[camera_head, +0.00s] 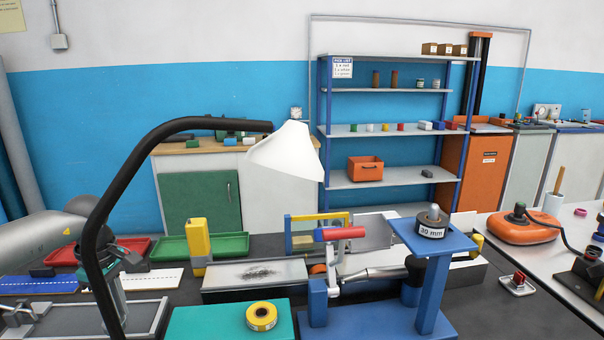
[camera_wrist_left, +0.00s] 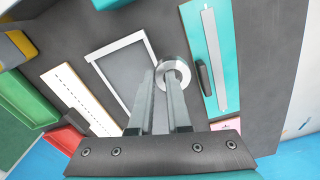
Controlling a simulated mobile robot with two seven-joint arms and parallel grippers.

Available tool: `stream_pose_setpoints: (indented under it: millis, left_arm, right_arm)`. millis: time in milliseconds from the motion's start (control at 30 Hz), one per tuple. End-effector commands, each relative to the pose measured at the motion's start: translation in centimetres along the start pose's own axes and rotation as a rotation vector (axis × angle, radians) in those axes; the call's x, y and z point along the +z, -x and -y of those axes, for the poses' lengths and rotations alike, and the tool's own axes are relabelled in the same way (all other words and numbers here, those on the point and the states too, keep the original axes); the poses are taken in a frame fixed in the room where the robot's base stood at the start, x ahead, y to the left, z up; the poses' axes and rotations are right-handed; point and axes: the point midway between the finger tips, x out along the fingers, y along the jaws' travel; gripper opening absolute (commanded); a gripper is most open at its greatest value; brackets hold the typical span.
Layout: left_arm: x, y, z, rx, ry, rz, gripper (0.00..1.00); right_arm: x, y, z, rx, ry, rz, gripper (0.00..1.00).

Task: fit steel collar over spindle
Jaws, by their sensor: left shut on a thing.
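The steel collar (camera_wrist_left: 185,75) is a bright ring at the tips of my left gripper (camera_wrist_left: 160,82), which is shut on it. In the head view my left gripper (camera_head: 118,300) points down at the lower left, partly behind the black lamp arm; I cannot make out the collar there. The spindle (camera_head: 434,212) looks to be the short upright steel pin on a dark base labelled "30 mm". It stands on a blue stand (camera_head: 458,242) at the right, far from my left gripper. Nothing is seen around the pin. My right gripper is not in view.
A black lamp arm with a white shade (camera_head: 285,152) crosses the left half. A yellow block (camera_head: 198,240), a tape roll (camera_head: 261,316) on a green mat, and a clamp-like device with a red and blue handle (camera_head: 340,233) lie between gripper and stand.

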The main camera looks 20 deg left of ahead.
Motion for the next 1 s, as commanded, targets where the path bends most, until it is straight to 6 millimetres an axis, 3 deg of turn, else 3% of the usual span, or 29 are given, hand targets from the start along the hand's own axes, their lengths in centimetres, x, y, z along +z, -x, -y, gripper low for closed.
stream_pose_setpoints:
  millis: [167,333,467,700,1000]
  left_arm:
    - [3.2,0.6,0.9,-0.001,-0.168,-0.002,0.00]
    - [8.0,1.5,2.0,0.000,-0.405,0.000,0.00]
    - [12.6,2.4,3.1,0.003,-0.636,0.002,0.00]
    - [22.8,4.4,5.5,0.010,-1.151,0.002,0.00]
    - [31.6,6.1,7.8,0.005,-1.607,-0.001,0.00]
  right_arm:
    - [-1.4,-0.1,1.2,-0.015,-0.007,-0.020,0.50]
    - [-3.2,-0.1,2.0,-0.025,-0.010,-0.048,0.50]
    - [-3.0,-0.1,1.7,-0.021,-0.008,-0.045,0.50]
    - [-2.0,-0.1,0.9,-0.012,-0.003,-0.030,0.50]
    - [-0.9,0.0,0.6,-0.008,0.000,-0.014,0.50]
